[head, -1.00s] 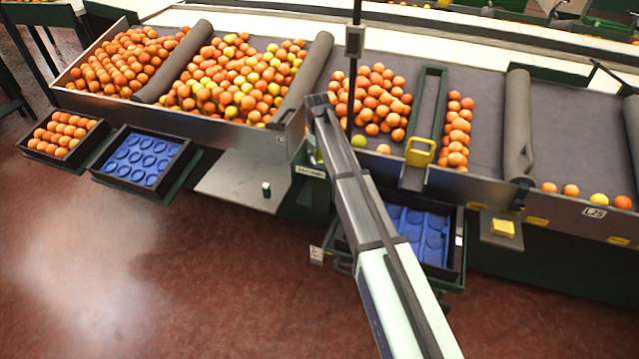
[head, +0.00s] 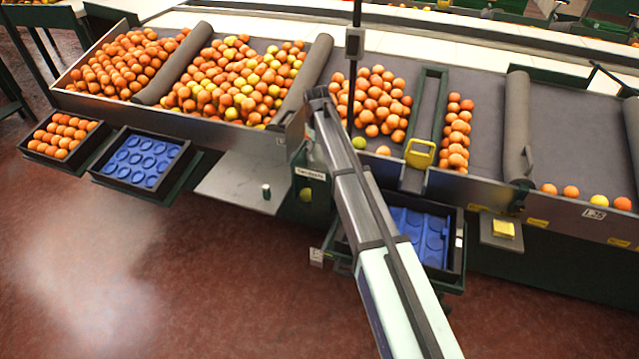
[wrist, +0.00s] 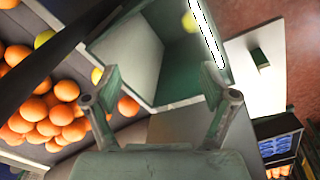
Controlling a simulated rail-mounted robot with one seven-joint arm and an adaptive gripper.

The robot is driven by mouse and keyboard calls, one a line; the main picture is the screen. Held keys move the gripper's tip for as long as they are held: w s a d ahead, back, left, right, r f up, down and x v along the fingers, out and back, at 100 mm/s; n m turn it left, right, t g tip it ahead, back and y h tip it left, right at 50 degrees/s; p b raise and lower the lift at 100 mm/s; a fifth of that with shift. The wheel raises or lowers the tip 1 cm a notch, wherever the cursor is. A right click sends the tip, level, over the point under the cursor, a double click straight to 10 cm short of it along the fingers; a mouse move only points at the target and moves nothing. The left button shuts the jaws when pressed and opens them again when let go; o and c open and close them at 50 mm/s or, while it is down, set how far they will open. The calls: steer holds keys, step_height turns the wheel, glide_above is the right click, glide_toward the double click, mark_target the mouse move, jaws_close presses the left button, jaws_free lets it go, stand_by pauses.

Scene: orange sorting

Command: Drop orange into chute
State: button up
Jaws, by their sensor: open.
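A yellow-green orange (wrist: 190,22) is inside the green box-like chute (wrist: 143,45) in the wrist view, blurred and apart from my fingers. In the head view a yellow-green orange (head: 305,194) shows in the front opening of the chute (head: 314,211), below a white label. My gripper (wrist: 160,98) is over the near edge of the chute, its two fingers spread wide with nothing between them. In the head view my arm hides most of the gripper.
Loose oranges (head: 372,100) lie on the belt right of my arm, with a green one (head: 359,142) at the front. A grey plate (head: 240,182) juts out left of the chute. A blue tray (head: 142,160) sits farther left.

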step_height(320, 180, up, 9)
steer(key=s, duration=0.1)
steer(key=shift+s+f, duration=0.15)
steer(key=shift+s, duration=0.1)
steer(key=shift+f, duration=0.1)
